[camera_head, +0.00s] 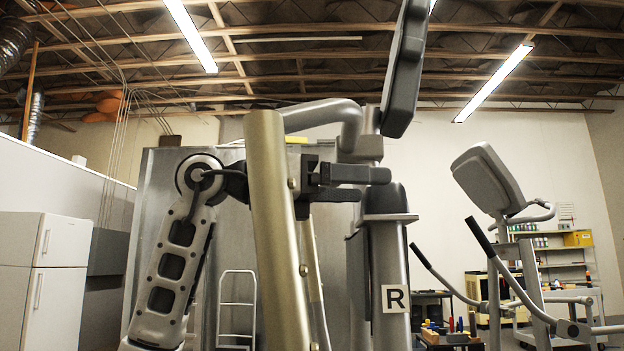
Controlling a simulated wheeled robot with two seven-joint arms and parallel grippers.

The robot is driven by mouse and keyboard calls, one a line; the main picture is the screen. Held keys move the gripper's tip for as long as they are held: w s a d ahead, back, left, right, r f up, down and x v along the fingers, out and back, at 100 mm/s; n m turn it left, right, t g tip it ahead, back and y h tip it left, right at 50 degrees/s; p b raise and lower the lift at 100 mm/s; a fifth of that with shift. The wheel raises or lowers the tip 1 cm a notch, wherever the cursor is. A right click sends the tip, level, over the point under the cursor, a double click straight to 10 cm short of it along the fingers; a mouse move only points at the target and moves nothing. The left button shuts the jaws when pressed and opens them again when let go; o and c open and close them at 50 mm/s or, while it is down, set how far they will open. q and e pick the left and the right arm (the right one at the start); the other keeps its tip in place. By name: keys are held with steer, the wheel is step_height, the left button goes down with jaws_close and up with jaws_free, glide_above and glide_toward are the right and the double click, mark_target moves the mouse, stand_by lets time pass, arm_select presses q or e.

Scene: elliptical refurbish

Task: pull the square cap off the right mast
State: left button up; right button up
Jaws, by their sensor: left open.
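The right mast (389,262) is a grey upright post right of centre, marked by a white label with a black R (395,298). Its top is dark and rounded, with a flat grey collar (392,217) around it. I cannot clearly tell a square cap there. My left gripper (372,184) comes in from the left, behind a thick tan pole. Its jaws are open, and the upper finger reaches across in front of the mast's dark top. I cannot tell whether it touches. No object shows between the fingers. My right gripper is not in view.
The tan pole (276,230) stands close in front of my left arm. A curved grey tube (320,115) and a dark slanted panel (405,70) are above the gripper. Another exercise machine (484,180) stands at right. A white refrigerator (40,268) is at left.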

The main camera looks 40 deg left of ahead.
mark_target(394, 188)
arm_select(q)
steer(key=x, duration=0.6)
steer(key=shift+p, duration=0.4)
steer(key=c, duration=1.5)
